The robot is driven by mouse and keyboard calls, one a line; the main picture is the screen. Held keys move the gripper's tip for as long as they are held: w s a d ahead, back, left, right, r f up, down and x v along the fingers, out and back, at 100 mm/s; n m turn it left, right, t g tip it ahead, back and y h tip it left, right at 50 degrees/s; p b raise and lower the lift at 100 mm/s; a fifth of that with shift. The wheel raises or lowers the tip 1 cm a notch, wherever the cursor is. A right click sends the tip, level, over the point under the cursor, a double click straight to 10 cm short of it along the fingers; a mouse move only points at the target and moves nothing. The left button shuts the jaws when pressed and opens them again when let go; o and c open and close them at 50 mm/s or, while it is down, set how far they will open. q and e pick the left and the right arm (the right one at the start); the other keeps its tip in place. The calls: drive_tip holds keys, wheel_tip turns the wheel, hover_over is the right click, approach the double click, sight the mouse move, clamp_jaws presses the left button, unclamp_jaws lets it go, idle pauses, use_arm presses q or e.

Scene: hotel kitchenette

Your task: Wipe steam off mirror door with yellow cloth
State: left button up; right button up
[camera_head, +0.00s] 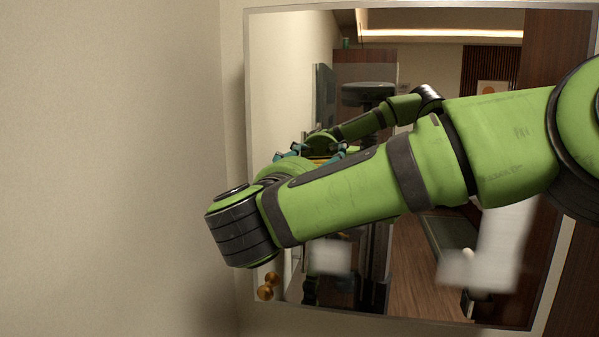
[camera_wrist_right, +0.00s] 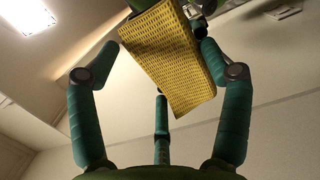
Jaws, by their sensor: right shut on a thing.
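The mirror door (camera_head: 258,60) has a pale metal frame and fills the middle and right of the head view. Whitish blurred steam patches show low on it, one left of centre (camera_head: 330,258) and a larger one at the right (camera_head: 490,262). A fainter greyish patch (camera_head: 366,72) shows higher up. My right arm crosses in front of the mirror. I cannot tell whether the cloth touches the glass. My left gripper is out of view.
A bare beige wall (camera_head: 110,170) fills the left side. A round brass-coloured knob (camera_head: 267,286) shows near the mirror's lower left corner. The mirror reflects the room and parts of my own body. A lit ceiling lamp (camera_wrist_right: 28,14) shows in the right wrist view.

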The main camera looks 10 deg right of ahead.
drive_tip(key=s+d, duration=0.4)
drive_tip(key=d, duration=0.7)
drive_tip(key=s+d, duration=0.5)
drive_tip(key=d, duration=0.6)
drive_tip(key=shift+s+d+b, duration=0.25)
drive_tip(key=shift+d+b, duration=0.05)
drive_tip(key=shift+d, duration=0.05)
idle(1.6)
drive_tip(key=shift+a, duration=0.2)
drive_tip(key=p+v, duration=0.1)
drive_tip(key=v, duration=0.2)
drive_tip(key=shift+d, duration=0.2)
idle(0.3)
